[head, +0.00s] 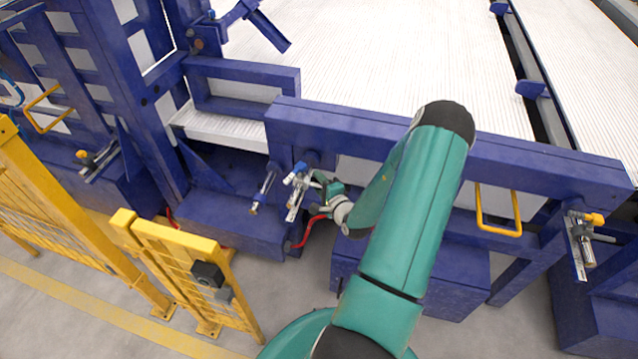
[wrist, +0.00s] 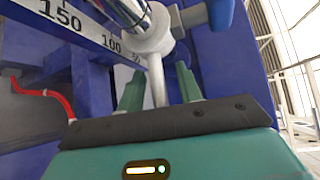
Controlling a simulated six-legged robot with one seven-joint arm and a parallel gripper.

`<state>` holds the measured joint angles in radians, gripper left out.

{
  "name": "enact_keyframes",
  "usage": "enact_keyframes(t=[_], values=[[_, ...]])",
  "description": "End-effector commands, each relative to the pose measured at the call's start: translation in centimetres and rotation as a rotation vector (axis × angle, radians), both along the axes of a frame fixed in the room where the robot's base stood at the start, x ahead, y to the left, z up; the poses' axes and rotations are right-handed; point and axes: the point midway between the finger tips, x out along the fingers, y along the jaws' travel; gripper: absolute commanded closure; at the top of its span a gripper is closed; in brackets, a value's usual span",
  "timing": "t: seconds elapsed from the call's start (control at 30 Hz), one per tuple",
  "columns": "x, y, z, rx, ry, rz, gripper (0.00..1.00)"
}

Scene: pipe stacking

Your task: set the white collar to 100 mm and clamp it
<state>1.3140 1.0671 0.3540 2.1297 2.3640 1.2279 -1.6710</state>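The white collar (wrist: 152,40) sits on a bright metal rod (wrist: 122,10) in the wrist view. It is beside the low end of a ruler scale (wrist: 88,35) marked 150, 100 and a partly hidden smaller number. The collar is past the 100 label, towards the smaller numbers; its exact reading cannot be told. A white lever (wrist: 157,85) hangs down from the collar. My gripper (wrist: 158,88) is open, with one finger on each side of the lever and gaps showing. In the head view my gripper (head: 318,181) is at the small rod-and-scale assembly (head: 296,190).
A blue knob (wrist: 221,12) is close to the right of the collar. A red hose (head: 312,231) hangs below my gripper. Blue frame beams (head: 375,137) surround the work spot. A yellow fence gate (head: 190,270) stands at the lower left. A similar scale assembly (head: 582,245) is at the far right.

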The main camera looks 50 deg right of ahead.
Motion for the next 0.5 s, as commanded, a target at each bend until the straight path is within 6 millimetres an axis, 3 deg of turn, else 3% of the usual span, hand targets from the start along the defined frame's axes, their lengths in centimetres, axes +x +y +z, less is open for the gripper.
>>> enact_keyframes(t=[0.27, 0.5], values=[[-0.7, 0.2, 0.1, -0.001, 0.000, 0.000, 0.65], [-4.8, 1.4, 0.7, 0.001, 0.002, -0.001, 0.65]])
